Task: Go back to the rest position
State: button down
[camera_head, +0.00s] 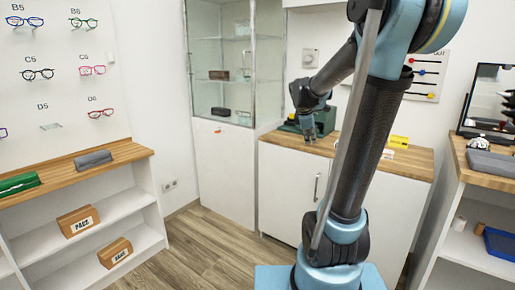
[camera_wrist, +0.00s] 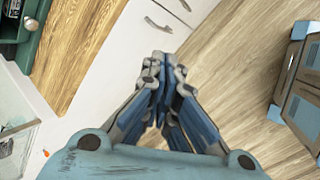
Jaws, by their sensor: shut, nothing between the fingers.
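My gripper (camera_head: 309,138) hangs at the end of my arm, pointing down near the front edge of the wooden counter (camera_head: 350,150), in front of a dark green box-like thing (camera_head: 325,121). In the wrist view its fingers (camera_wrist: 163,72) are together and hold nothing. Below them the wrist view shows the white cabinet front (camera_wrist: 125,50) and the wood floor (camera_wrist: 225,60). Part of the green thing (camera_wrist: 30,28) shows at the upper left there. My arm hides part of the counter in the head view.
A yellow box (camera_head: 398,140) lies on the counter's right part. A tall glass cabinet (camera_head: 222,165) stands left of the counter. Shelves with glasses cases (camera_head: 93,159) are at left, and another shelf unit (camera_head: 470,225) is at right. Open floor (camera_head: 195,245) lies between.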

jog(key=s+a+f+m+g+y, duration=0.1)
jog(key=s+f+m, duration=0.4)
jog(key=s, duration=0.5)
jog(key=s+a+f+m+y, duration=0.1)
jog(key=s+f+m, duration=0.3)
jog(key=s, duration=0.6)
jog(key=s+a+f+m+g+y, duration=0.1)
jog(key=s+f+m, duration=0.4)
jog(key=s, duration=0.6)
jog(key=shift+a+f+m+g, duration=0.2)
jog(key=shift+f+m+g, duration=0.15)
jog(key=shift+m, duration=0.45)
jog(key=shift+w+f, duration=0.2)
jog(key=shift+w, duration=0.3)
